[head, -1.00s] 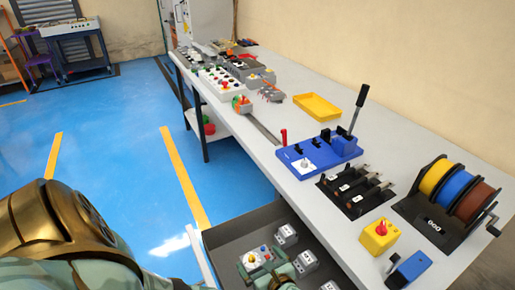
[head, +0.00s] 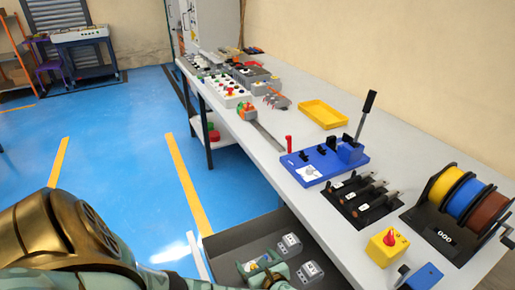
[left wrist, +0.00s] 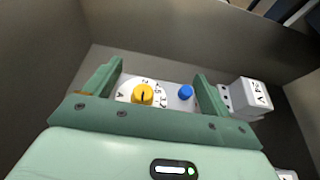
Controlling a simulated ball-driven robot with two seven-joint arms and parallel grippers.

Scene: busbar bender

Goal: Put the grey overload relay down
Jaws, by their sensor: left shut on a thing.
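The grey overload relay (left wrist: 165,92) sits between the two green fingers of my left gripper (left wrist: 158,88) in the left wrist view. Its yellow dial and blue button face the camera. In the head view my left gripper (head: 264,268) is low inside the open grey drawer (head: 231,241), and it partly hides the relay. My left gripper is shut on the relay. I cannot tell whether the relay's underside touches the drawer floor. My right gripper is not in view.
Light grey devices (head: 289,244) stand in the drawer right of my gripper; one (left wrist: 251,95) is close beside the right finger in the wrist view. The bench (head: 290,187) runs above the drawer, carrying a blue bender (head: 325,164) and a yellow switch box (head: 386,248).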

